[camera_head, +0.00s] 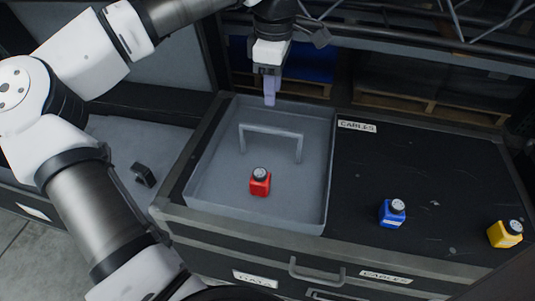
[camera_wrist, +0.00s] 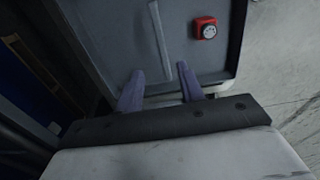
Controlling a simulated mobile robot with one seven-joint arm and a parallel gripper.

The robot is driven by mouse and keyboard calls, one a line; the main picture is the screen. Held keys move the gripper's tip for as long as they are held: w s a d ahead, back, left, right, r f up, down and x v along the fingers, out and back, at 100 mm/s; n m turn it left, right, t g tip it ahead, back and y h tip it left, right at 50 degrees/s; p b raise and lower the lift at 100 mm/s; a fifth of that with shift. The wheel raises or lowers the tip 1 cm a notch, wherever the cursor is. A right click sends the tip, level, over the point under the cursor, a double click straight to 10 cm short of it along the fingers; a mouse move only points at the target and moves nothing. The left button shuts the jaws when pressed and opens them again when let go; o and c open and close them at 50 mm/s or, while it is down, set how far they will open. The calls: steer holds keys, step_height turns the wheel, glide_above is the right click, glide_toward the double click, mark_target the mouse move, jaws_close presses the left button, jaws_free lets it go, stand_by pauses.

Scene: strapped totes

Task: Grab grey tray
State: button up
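The grey tray (camera_head: 255,217) sits on the left part of the black cabinet top. My gripper (camera_head: 269,102) points down at the tray's back wall, behind the handle. In the wrist view its two purple fingers (camera_wrist: 160,91) are apart with nothing held between them. Whether a finger touches the tray wall I cannot tell.
Shelving with wooden pallets (camera_head: 430,106) stands behind. A small dark object (camera_head: 144,174) is on the grey surface at left.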

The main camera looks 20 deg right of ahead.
mark_target(271, 128)
step_height(271, 128, down, 7)
steer(key=shift+r+b, duration=0.15)
steer(key=shift+b, duration=0.3)
steer(key=shift+a+f+b, duration=0.15)
steer(key=shift+f+b, duration=0.1)
steer(key=shift+f, duration=1.1)
steer(key=shift+a+f+b, duration=0.1)
steer(key=shift+f+b, duration=0.15)
steer(key=shift+f, duration=1.05)
jaws_close()
steer(key=shift+r, duration=0.1)
